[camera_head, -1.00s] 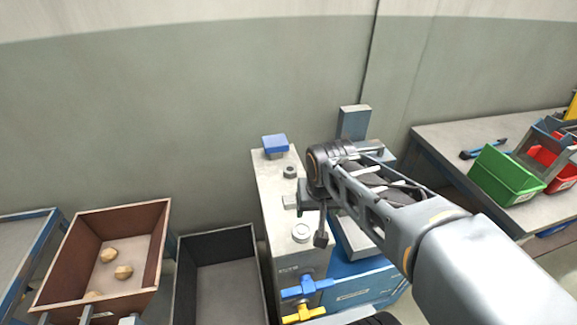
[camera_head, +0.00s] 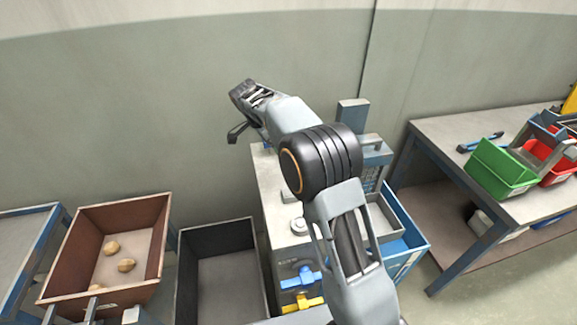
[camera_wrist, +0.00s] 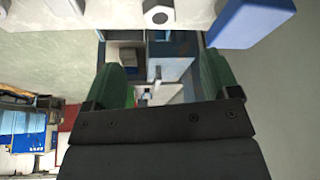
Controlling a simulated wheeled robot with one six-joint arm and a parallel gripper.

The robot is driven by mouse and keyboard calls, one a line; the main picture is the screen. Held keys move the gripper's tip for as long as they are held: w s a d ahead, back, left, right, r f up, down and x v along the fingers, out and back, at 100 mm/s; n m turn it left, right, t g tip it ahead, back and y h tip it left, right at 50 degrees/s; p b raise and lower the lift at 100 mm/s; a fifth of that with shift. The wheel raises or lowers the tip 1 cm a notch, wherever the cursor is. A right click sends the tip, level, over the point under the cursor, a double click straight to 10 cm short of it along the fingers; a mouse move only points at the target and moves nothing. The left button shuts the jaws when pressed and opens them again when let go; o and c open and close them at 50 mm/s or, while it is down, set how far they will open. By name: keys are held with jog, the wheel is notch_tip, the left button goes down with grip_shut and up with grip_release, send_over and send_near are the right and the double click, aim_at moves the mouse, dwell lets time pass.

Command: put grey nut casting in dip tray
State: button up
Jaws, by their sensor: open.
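The grey nut casting (camera_wrist: 158,14), a hexagonal piece with a dark hole, shows at the top edge of the wrist view on a pale top surface. It is hidden behind my arm in the head view. My gripper (camera_wrist: 165,82) is open and empty, its green-padded fingers apart, with the nut beyond the fingertips.
A blue block (camera_wrist: 250,22) is beside the nut. A round fitting (camera_head: 298,225) is on the cabinet, with blue and yellow valve handles (camera_head: 301,279) below. An empty dark bin (camera_head: 220,280) and a brown bin (camera_head: 150,270) stand left. A bench (camera_head: 440,150) with coloured bins is right.

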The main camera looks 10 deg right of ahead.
jog(key=p+x, duration=0.1)
jog(key=x, duration=1.1)
jog(key=shift+d+f+p, duration=0.25)
jog(key=shift+f+p, duration=0.05)
jog(key=c, duration=1)
jog(key=shift+c, duration=0.6)
jog(key=shift+r, duration=0.2)
